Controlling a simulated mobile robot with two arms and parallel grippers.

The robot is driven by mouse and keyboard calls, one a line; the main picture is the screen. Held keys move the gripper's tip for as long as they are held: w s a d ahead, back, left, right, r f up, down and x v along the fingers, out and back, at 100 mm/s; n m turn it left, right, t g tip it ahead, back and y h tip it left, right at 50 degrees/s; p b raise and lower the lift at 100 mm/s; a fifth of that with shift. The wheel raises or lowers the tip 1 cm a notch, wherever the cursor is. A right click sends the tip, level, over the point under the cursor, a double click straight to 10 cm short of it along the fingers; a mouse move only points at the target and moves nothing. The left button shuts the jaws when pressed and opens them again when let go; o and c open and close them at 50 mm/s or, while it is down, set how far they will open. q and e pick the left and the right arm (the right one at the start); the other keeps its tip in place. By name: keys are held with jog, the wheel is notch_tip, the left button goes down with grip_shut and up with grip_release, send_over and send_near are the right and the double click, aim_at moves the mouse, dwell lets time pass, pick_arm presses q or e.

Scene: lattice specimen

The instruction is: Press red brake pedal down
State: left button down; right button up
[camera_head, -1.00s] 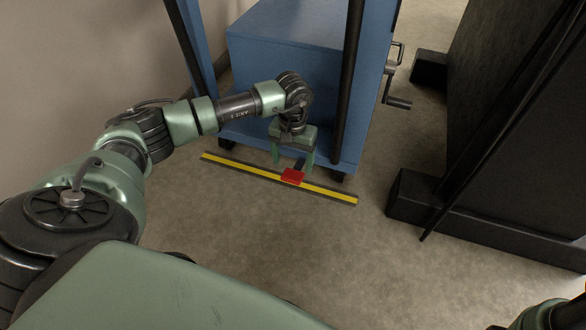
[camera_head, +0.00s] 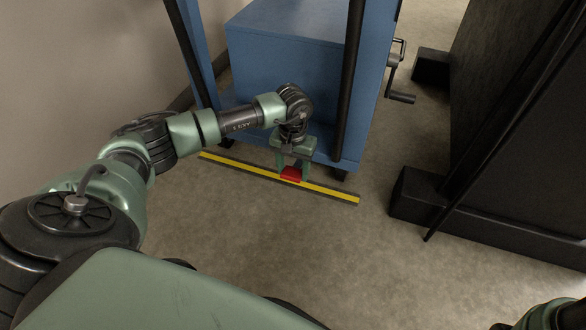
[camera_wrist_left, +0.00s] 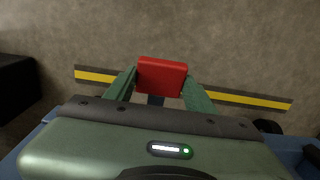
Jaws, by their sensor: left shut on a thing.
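The red brake pedal (camera_head: 291,174) is a small red block on a dark lever at the foot of the blue cart (camera_head: 285,70). It shows above a black-and-yellow floor strip (camera_head: 330,194) in the head view. My left gripper (camera_head: 292,171) points down at it, with one green finger on each side, shut on the pedal. In the left wrist view the pedal (camera_wrist_left: 161,76) sits between the fingertips, and part of its dark lever shows behind it. My right gripper is out of view.
The cart's dark posts (camera_head: 349,80) stand close to the right of my left gripper. A crank handle (camera_head: 400,80) sticks out from the cart's right side. A large black cabinet (camera_head: 520,110) stands at right. The floor in front of the strip is clear.

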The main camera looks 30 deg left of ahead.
pick_arm(q)
jog(key=shift+s+f+t, duration=0.35)
jog(key=shift+f+t, duration=0.4)
jog(key=shift+t, duration=0.05)
jog(key=shift+s+f, duration=0.15)
jog(key=shift+f, duration=0.4)
jog(key=shift+s+d+f, duration=0.1)
jog(key=shift+s+f, duration=0.05)
jog(key=shift+f, duration=0.6)
jog(key=shift+s+d+f, duration=0.1)
jog(key=shift+f, duration=0.6)
jog(key=c, duration=0.5)
grip_release()
jog(key=shift+f, duration=0.1)
jog(key=shift+w, duration=0.1)
jog(key=shift+a, duration=0.1)
